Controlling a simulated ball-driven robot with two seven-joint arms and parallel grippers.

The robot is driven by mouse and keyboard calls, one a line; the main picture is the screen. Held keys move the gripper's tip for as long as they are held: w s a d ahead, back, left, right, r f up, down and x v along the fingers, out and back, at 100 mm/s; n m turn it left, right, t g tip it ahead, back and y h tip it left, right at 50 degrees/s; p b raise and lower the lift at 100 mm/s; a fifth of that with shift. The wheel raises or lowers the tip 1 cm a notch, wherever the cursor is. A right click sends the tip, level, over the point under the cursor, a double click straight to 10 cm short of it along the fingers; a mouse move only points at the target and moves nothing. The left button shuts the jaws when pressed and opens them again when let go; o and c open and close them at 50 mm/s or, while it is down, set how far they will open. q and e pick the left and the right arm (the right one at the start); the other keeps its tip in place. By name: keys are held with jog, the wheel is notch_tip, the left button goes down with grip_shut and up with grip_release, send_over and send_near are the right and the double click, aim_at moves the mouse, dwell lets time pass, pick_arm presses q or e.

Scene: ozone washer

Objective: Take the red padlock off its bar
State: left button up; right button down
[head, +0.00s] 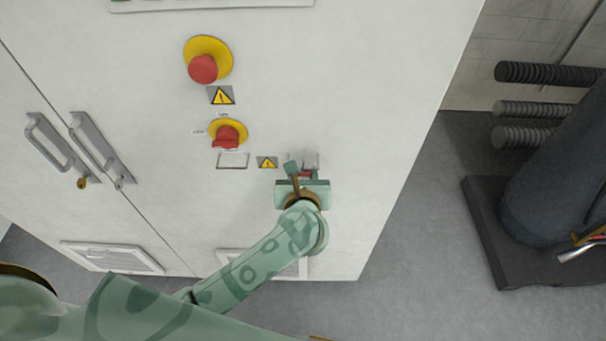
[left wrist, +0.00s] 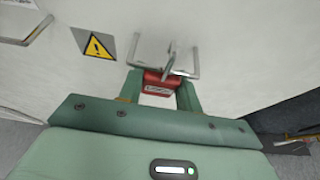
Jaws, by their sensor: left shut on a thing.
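The red padlock (left wrist: 159,84) has a pale label and sits between the two fingers of my left gripper (left wrist: 160,90) in the left wrist view. The gripper is shut on its body. Its grey shackle (left wrist: 170,56) rises toward the metal bar (left wrist: 195,60) on the white cabinet front and crosses it in the picture. I cannot tell whether it still loops around the bar. In the head view my left gripper (head: 303,173) is at the cabinet, and only a little red of the padlock (head: 304,174) shows. My right gripper is not in view.
The white cabinet (head: 370,90) carries two red knobs on yellow discs (head: 203,68) (head: 228,134), warning labels (head: 221,95) and door handles (head: 97,145). A dark column on a base (head: 500,235) stands on the right. The grey floor (head: 420,220) between is clear.

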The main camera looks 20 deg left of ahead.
pick_arm(q)
jog(key=shift+s, duration=0.2)
jog(key=s+d+p, duration=0.1)
jog(key=s+d, duration=0.2)
jog(key=s, duration=0.8)
jog(key=shift+d, duration=0.15)
dwell(1.1)
jog(key=shift+s, duration=0.1)
dwell(0.7)
